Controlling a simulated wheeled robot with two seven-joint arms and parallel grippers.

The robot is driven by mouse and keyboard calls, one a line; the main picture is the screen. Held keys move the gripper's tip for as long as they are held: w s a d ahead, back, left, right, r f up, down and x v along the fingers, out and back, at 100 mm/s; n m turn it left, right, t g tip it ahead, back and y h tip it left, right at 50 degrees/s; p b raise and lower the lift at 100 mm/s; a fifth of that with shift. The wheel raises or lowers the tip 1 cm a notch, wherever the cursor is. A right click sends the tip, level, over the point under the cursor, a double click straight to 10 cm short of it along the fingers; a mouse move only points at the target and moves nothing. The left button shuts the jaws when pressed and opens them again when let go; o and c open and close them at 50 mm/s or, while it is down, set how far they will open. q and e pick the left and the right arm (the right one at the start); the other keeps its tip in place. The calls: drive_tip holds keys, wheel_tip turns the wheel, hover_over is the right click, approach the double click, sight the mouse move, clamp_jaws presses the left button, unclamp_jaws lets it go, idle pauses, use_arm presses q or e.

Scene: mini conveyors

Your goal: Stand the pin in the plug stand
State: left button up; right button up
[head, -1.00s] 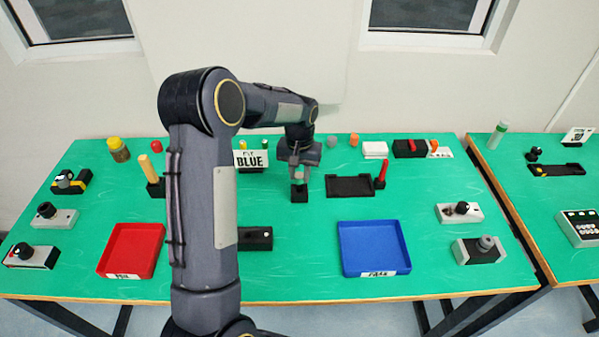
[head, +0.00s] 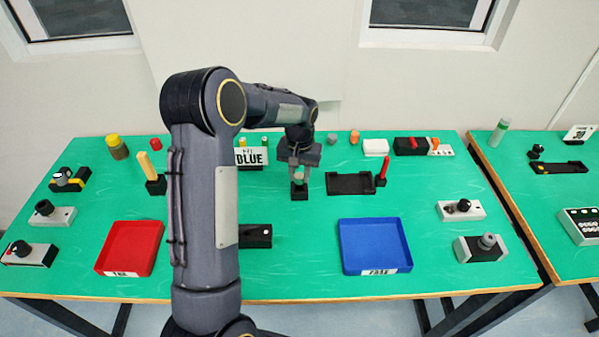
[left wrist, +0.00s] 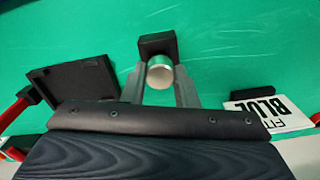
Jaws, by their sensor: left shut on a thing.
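The pin (left wrist: 159,74) is a short silvery cylinder, seen nearly end-on between the fingers in the left wrist view. My left gripper (head: 299,174) is shut on it, directly above the plug stand. The plug stand (head: 299,194) is a small black block on the green table; it also shows just beyond the pin in the left wrist view (left wrist: 156,44). The pin's lower end is hidden, so I cannot tell whether it is inside the stand or just above it. My right gripper is not in view.
A black tray (head: 348,184) and a red peg (head: 382,171) stand close to the right. The BLUE sign (head: 250,157) is close to the left.

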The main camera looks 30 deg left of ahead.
sight(299, 176)
use_arm(q)
drive_tip(key=shift+f+b, duration=0.8)
drive_tip(key=shift+f, duration=0.4)
drive_tip(key=o, duration=1.1)
drive_tip(key=shift+c, duration=0.2)
drive_tip(key=shift+r, duration=0.15)
wheel_tip(299, 176, up, 7)
drive_tip(key=shift+f+b, duration=0.1)
drive_tip(key=shift+b, duration=0.3)
drive_tip(key=shift+r, duration=0.4)
